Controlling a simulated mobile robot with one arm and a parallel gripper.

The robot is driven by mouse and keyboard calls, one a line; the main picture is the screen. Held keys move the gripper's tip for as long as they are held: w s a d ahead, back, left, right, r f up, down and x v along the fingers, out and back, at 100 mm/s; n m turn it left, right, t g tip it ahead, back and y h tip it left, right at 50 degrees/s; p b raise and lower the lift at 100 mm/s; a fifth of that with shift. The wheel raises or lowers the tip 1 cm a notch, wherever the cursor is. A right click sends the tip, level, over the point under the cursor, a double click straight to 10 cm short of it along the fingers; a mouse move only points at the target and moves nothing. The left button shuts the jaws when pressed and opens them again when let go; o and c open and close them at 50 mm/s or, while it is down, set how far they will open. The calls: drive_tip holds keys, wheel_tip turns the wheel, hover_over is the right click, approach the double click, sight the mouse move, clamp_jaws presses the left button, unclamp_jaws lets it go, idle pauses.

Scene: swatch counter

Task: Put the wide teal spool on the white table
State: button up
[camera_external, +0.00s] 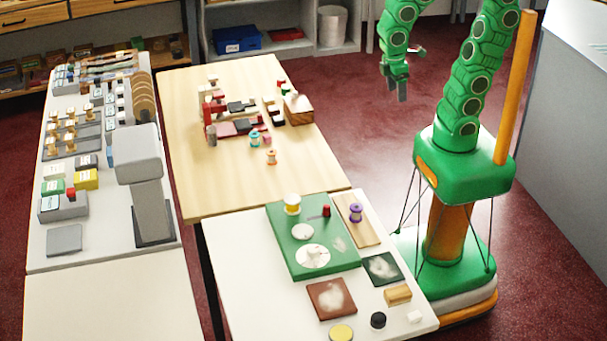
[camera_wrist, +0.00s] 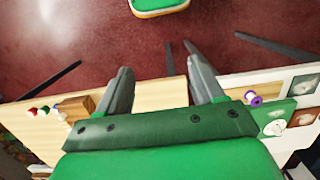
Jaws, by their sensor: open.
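The teal spool (camera_external: 254,138) stands upright on the light wooden table (camera_external: 215,185), with a small pink spool (camera_external: 266,140) close on its right and a peach spool (camera_external: 271,156) in front. The white table (camera_external: 225,265) adjoins the wooden table's near end and carries a green mat and small goods. My gripper (camera_external: 402,95) hangs in the air right of the wooden table, over the red floor, well away from the teal spool. In the wrist view my gripper (camera_wrist: 158,60) is open with nothing between its fingers. I cannot make out the teal spool there.
A wooden block (camera_external: 298,110) and red and black items crowd the wooden table's far part. Its near part is clear.

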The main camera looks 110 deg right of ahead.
drive_tip(key=s+a, duration=0.1)
drive_tip(key=s, duration=0.5)
drive_tip(key=shift+s+f, duration=0.3)
drive_tip(key=shift+f, duration=0.1)
drive_tip(key=shift+o, duration=0.5)
drive_tip(key=shift+s, duration=0.3)
drive_tip(key=shift+a+f, duration=0.1)
